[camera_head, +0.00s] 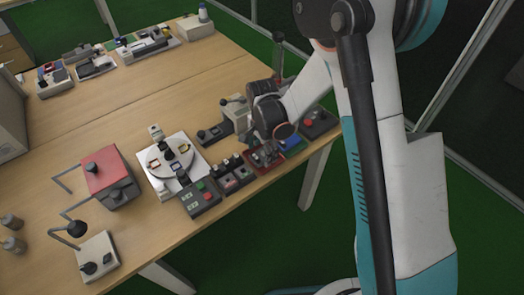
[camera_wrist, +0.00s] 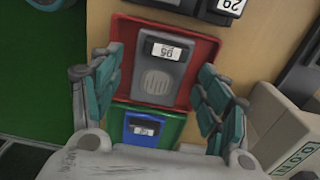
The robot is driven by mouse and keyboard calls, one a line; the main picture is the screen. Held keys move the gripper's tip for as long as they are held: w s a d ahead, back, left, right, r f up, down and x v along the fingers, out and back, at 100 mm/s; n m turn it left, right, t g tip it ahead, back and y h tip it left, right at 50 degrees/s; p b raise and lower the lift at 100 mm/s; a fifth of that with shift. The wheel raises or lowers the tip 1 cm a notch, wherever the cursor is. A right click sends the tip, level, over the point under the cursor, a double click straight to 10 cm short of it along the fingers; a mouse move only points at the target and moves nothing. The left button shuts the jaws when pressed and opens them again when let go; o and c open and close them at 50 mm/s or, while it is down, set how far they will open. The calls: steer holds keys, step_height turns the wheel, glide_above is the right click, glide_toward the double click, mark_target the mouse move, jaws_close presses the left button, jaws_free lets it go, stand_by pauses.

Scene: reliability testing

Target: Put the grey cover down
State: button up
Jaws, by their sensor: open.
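The grey cover (camera_wrist: 157,72), with a small numbered label and a round grille, sits within a red tray (camera_wrist: 208,48) in the wrist view. My gripper (camera_wrist: 161,68) is open, with one teal-padded finger on each side of the cover. I see no finger touching it, but the height of the fingers above it is hard to judge. In the head view my gripper (camera_head: 264,150) is low over the red tray (camera_head: 258,163) near the table's right edge, and hides much of the cover.
A blue and green unit (camera_wrist: 142,128) adjoins the red tray. A beige device (camera_wrist: 285,125) stands to the right in the wrist view. In the head view a joystick box (camera_head: 318,122) and several button boxes (camera_head: 200,197) flank my gripper. The table's middle (camera_head: 150,105) is clear.

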step_height(320, 180, up, 11)
steer(key=p, duration=0.4)
step_height(320, 180, up, 10)
steer(key=n+t, duration=0.2)
glide_above(262, 155)
steer(key=s+d, duration=0.3)
steer(key=d, duration=0.2)
steer(key=s+d+r+n+t, duration=0.2)
steer(key=s+d+r+n, duration=0.2)
steer(key=s, duration=0.5)
steer(key=s+d+r+n+t, duration=0.3)
steer(key=s+d+r+n, duration=0.2)
steer(key=s+d+r, duration=0.2)
steer(key=shift+s+d, duration=0.25)
steer(key=shift+s, duration=0.65)
